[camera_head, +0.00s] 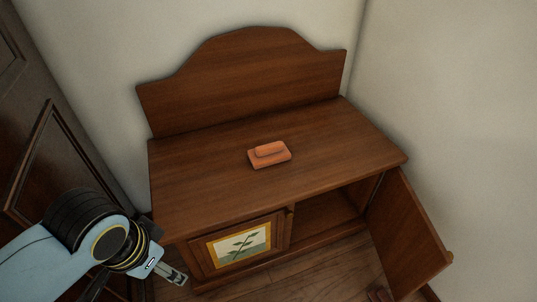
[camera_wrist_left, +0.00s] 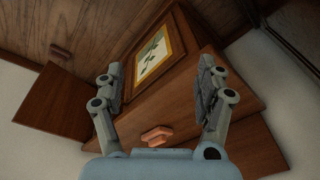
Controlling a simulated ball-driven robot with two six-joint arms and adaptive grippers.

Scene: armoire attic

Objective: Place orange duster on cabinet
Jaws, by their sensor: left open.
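The orange duster (camera_head: 269,154) lies flat on the wooden cabinet's top (camera_head: 215,180), near its middle. It is a small block with a narrower raised piece on it. It also shows in the left wrist view (camera_wrist_left: 156,135), beyond the fingers and apart from them. My left gripper (camera_head: 174,275) is in front of the cabinet's left end, lower than the top and away from the duster. In the left wrist view its two fingers (camera_wrist_left: 158,88) are spread with nothing between them.
The cabinet's right door (camera_head: 410,235) stands open, showing an empty-looking compartment (camera_head: 325,215). The left door with a leaf picture (camera_head: 238,245) is shut. A tall backboard (camera_head: 245,80) rises behind. A dark panelled door (camera_head: 40,140) is at the left. The cabinet top around the duster is clear.

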